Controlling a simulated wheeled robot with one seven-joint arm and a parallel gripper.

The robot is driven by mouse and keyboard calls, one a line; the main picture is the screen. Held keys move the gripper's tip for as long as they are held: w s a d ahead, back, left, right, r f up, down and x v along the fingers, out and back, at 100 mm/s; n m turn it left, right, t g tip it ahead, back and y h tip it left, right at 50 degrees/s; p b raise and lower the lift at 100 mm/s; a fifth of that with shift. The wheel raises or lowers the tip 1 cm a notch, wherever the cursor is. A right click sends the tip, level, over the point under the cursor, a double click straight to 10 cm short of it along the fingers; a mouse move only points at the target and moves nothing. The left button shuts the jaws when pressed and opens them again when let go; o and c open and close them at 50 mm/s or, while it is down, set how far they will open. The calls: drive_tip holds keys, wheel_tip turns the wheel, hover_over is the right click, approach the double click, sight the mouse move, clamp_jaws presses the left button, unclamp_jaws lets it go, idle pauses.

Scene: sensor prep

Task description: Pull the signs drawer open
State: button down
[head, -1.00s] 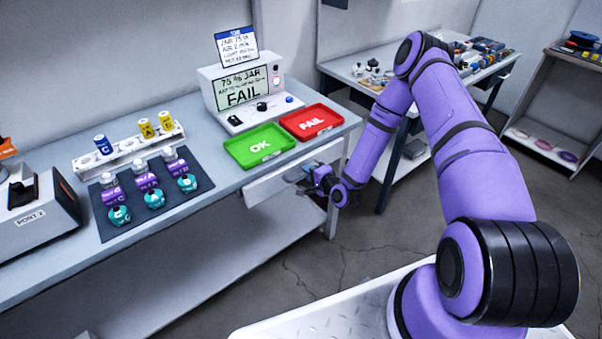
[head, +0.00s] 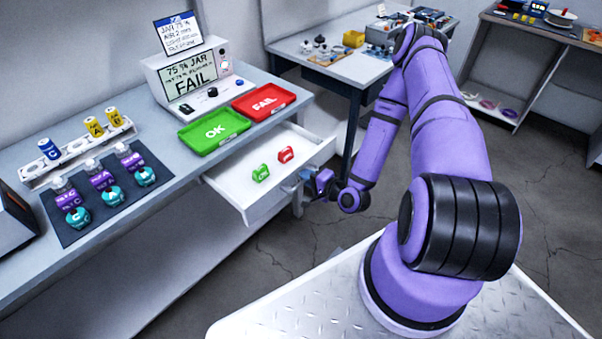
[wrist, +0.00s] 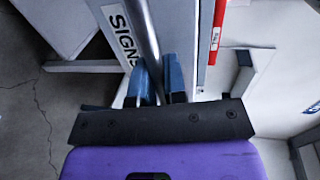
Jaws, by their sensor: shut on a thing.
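The signs drawer (head: 229,186) stands out from under the bench, open far enough to show its white inside. The handle runs along the drawer front, beside the label "SIGNS" (wrist: 120,35).
The bench (head: 180,165) carries a green OK tray (head: 213,131), a red FAIL tray (head: 264,101), a tester reading FAIL (head: 192,82) and several jars on a dark mat (head: 75,232). A second table (head: 345,72) stands behind my arm. The floor before the drawer is clear.

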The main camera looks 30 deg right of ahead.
idle(0.3)
drive_tip(key=c, duration=1.2)
unclamp_jaws()
drive_tip(key=shift+s+d, duration=0.1)
drive_tip(key=shift+s, duration=0.05)
drive_tip(key=v, duration=1)
drive_tip(key=shift+s, duration=0.3)
drive_tip(key=shift+d, duration=0.15)
